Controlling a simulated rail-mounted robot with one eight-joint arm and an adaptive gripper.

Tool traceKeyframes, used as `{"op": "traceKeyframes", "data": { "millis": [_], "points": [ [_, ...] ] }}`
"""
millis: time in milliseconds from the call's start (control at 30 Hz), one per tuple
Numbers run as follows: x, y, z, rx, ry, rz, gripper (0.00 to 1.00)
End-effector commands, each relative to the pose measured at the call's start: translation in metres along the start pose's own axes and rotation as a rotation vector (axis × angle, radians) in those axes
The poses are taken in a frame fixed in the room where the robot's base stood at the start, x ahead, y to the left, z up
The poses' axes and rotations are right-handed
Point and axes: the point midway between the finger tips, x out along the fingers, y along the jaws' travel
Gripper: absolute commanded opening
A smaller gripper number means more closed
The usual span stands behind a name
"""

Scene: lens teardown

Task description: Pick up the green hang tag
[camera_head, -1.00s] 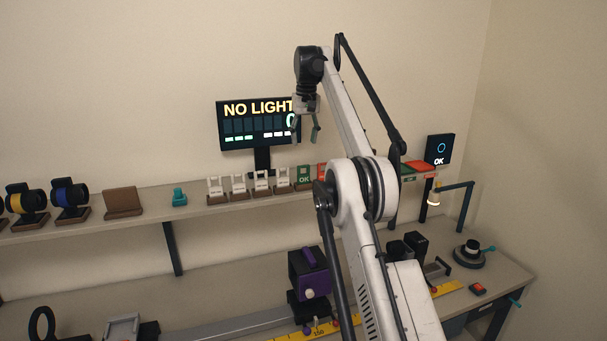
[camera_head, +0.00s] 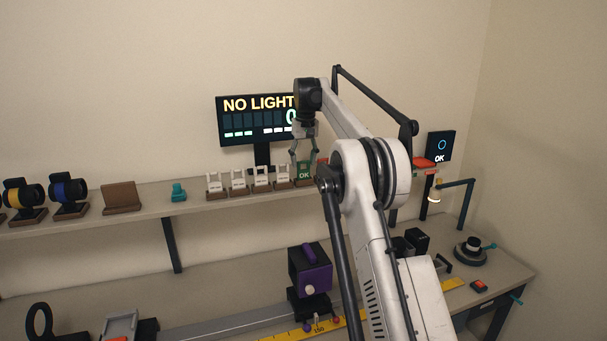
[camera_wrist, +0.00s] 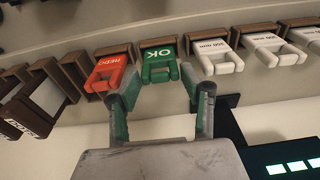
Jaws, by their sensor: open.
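The green hang tag (camera_head: 304,173), marked OK, stands in a small brown holder on the wall shelf, at the right end of a row of white tags. In the wrist view the green tag (camera_wrist: 158,62) sits upside down in its holder, between my fingertips in the picture. My gripper (camera_head: 304,158) is open and points down just above the tag. In the wrist view its two fingers (camera_wrist: 160,92) are spread to either side of the tag's looped end. I cannot tell whether either finger touches it.
A red tag (camera_wrist: 110,70) stands close beside the green one, and a white tag (camera_wrist: 200,56) is close on its other side. The NO LIGHT monitor (camera_head: 250,105) stands behind the row. The shelf (camera_head: 150,204) is bare in stretches farther left.

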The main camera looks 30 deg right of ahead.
Motion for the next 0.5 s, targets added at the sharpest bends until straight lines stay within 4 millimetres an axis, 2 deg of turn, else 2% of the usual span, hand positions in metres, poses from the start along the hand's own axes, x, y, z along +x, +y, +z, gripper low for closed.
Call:
{"op": "traceKeyframes", "data": {
  "millis": [300, 500],
  "points": [
    [0.035, -0.001, 0.003, 0.000, 0.000, 0.000, 0.41],
    [0.041, -0.001, 0.003, 0.000, 0.000, 0.000, 0.41]
  ]
}}
